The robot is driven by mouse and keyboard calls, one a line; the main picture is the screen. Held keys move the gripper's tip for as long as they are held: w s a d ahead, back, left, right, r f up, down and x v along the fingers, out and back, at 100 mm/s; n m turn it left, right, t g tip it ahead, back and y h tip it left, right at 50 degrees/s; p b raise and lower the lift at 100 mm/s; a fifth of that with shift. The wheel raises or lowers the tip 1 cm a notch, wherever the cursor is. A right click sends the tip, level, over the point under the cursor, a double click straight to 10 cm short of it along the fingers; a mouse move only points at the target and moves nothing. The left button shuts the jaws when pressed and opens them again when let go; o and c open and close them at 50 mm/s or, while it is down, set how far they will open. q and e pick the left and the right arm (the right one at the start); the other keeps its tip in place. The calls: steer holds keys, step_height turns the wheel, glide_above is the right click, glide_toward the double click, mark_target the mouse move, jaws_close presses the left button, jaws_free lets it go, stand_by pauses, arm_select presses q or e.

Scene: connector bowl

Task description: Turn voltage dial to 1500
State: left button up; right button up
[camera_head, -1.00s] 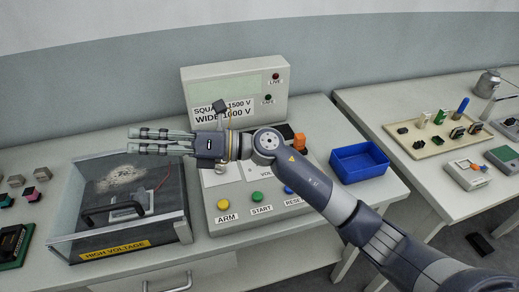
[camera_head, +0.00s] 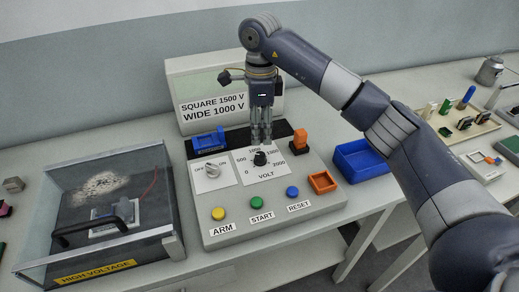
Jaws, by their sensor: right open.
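The voltage dial (camera_head: 260,158) is a small black knob on a white plate marked VOLT, with 0, 500, 1000, 1500 and 2000 around it. My right gripper (camera_head: 261,141) points down over the dial, its fingers just above or beside the knob. It is open; I cannot tell whether the fingers touch the knob. The scale's top labels are partly covered by the fingers. The knob's pointer is too small to read. My left gripper is out of view.
The control panel (camera_head: 222,239) also has an on/off switch (camera_head: 212,169) and ARM, START and RESET buttons. Blue and orange connectors sit on it. A high-voltage case (camera_head: 170,247) stands left; a blue bin (camera_head: 362,160) stands right. A sign panel (camera_head: 175,90) stands behind the gripper.

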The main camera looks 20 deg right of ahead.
mark_target(260, 155)
step_height(260, 155, down, 9)
steer(key=shift+r+p, duration=0.2)
steer(key=shift+p, duration=0.5)
steer(key=c, duration=1.1)
